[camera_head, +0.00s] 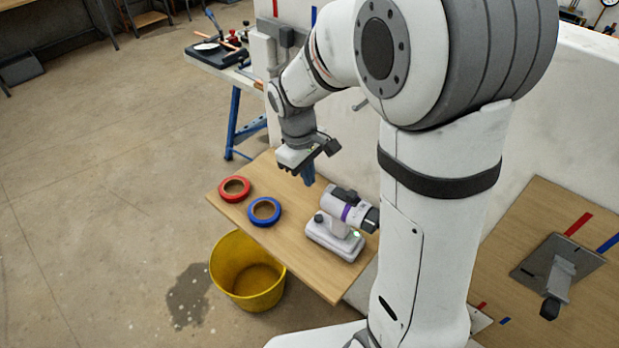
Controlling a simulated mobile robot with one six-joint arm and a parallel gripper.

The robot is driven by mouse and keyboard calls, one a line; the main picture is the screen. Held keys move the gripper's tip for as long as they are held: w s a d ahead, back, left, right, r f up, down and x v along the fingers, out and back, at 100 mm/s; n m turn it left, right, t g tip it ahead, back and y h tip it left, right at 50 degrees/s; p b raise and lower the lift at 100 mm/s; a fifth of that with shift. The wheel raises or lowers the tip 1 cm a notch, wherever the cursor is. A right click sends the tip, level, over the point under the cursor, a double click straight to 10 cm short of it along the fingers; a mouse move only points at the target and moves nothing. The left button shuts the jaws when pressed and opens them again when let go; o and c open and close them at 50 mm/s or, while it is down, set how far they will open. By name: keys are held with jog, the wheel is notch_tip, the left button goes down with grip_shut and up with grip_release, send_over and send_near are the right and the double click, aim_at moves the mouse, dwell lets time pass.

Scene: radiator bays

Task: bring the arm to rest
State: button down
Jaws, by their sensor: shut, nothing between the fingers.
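My arm fills the middle and right of the head view. It rises from the bottom, bends at the top and reaches back down to the left. My gripper (308,176) hangs over the back part of a small wooden shelf (321,278), fingers pointing down. It is shut and holds nothing. Whether its tips touch anything below cannot be told from this angle.
A red tape ring (235,179), a blue tape ring (264,201) and a white-grey device (335,248) lie on the shelf. A yellow bucket (232,283) stands on the floor below. A blue-legged workbench (234,118) with tools stands behind. A wall bracket (560,275) is at right.

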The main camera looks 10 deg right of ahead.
dwell(0.4)
jog(key=s+d+r+m+t, duration=0.1)
jog(key=s+d+r+m, duration=0.2)
jog(key=s, duration=0.4)
jog(key=s+d+r+m+t+y, duration=0.1)
jog(key=s+d+r+m+t, duration=0.1)
jog(key=s+r+m, duration=0.3)
jog(key=s+d+r, duration=0.1)
jog(key=s, duration=0.2)
jog(key=shift+s+y, duration=0.25)
jog(key=shift+y, duration=0.05)
